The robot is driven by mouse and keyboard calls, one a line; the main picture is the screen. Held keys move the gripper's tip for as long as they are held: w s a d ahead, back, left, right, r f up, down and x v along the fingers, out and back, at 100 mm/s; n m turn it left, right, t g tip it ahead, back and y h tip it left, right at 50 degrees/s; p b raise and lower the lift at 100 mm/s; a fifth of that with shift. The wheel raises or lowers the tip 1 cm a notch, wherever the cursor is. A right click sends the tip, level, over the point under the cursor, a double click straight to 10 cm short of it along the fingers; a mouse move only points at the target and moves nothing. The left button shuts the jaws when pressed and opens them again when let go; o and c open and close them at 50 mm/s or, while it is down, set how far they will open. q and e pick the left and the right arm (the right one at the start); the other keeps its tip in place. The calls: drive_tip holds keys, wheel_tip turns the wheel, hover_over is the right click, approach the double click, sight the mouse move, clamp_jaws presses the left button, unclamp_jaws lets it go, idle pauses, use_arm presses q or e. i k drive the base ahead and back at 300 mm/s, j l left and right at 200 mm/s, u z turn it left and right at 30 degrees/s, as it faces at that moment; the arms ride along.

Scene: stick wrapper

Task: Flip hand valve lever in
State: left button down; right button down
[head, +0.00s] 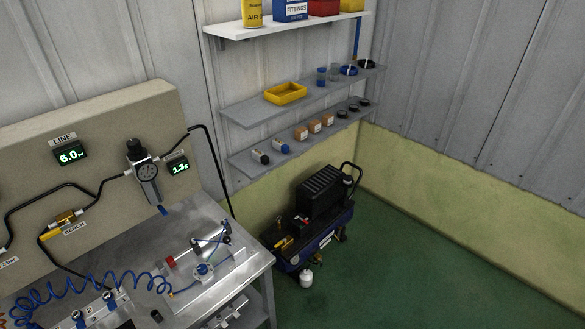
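A brass valve (66,217) with a yellow lever (50,234) sits in the black pipe on the beige panel (110,113), by a label reading BENCH. The lever points down and left of the valve body. On the metal bench (180,228), a small clear plate (205,265) carries a blue-and-white fitting (203,269), a red knob (170,261) and a small assembly with dark blue ends (210,241). I cannot tell which of these is the hand valve. Neither of my grippers is in view.
The LINE display (71,152) reads 6.0. A coiled blue hose (90,287) runs along the bench front. A compressor (315,215) stands on the green floor, below shelves (245,114). Floor at right is clear.

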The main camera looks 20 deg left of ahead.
sight(227, 239)
drive_tip(key=u, duration=1.65)
